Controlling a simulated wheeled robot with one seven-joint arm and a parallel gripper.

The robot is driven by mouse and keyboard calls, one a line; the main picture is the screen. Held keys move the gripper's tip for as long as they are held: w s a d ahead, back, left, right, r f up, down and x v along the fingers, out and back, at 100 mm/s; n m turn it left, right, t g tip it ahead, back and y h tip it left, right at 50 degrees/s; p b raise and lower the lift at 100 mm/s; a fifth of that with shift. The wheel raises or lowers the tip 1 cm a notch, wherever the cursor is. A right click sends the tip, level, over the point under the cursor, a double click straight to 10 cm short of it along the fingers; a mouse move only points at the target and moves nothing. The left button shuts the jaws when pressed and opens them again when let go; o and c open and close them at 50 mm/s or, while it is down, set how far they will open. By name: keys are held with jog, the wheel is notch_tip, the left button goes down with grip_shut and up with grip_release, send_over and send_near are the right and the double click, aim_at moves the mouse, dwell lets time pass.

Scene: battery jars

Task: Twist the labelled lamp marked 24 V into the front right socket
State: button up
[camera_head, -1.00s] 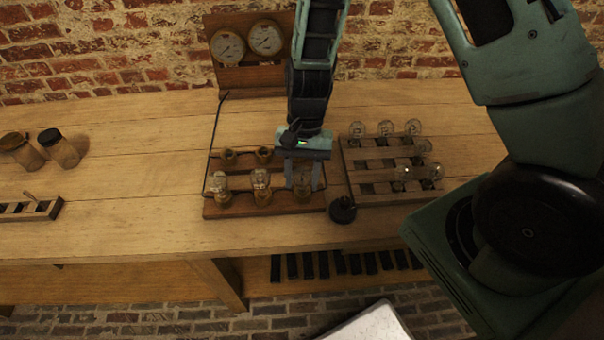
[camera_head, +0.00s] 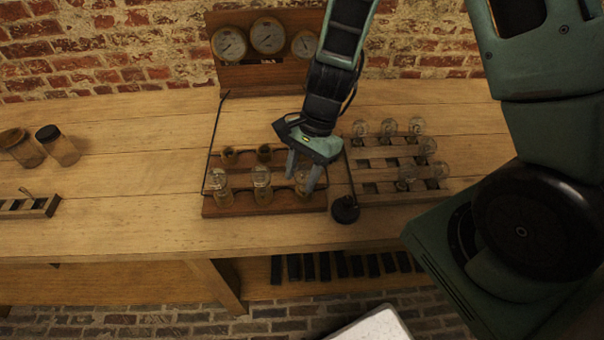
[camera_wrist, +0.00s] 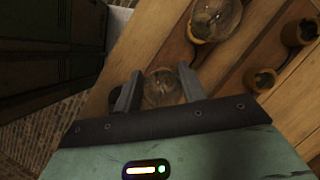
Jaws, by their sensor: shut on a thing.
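My gripper (camera_head: 304,175) is over the front right position of the wooden socket board (camera_head: 235,211), its fingers shut on a clear glass lamp (camera_wrist: 163,88). The lamp is at the front right socket, whose body is mostly hidden; how deep the lamp sits cannot be told. No 24 V mark is readable. Two other lamps stand in the front row, one at the left (camera_head: 217,180) and one in the middle (camera_head: 261,178). Two empty back sockets show, one at the left (camera_head: 228,155) and one beside it (camera_head: 264,153).
A slatted rack (camera_head: 378,188) with several glass lamps stands to the right. A black round-based stand (camera_head: 344,210) is close to the board's right end. A panel with three gauges (camera_head: 267,36) stands behind. Jars (camera_head: 58,146) are at the far left.

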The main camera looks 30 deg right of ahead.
jog(key=shift+f, duration=0.1)
jog(key=shift+m+b, duration=0.6)
jog(key=shift+m, duration=0.1)
jog(key=shift+w+m+t+b, duration=0.15)
jog(key=shift+m+t+b, duration=0.95)
jog(key=shift+m+b, duration=0.7)
jog(key=shift+m, duration=0.7)
jog(key=shift+w+f+m+t+b, duration=0.1)
jog(key=shift+m+t+b, duration=0.5)
jog(key=shift+m+b, duration=0.65)
jog(key=shift+w+m+t+h+b, duration=0.1)
jog(key=shift+m+t+h+b, duration=0.35)
jog(key=shift+m, duration=1.1)
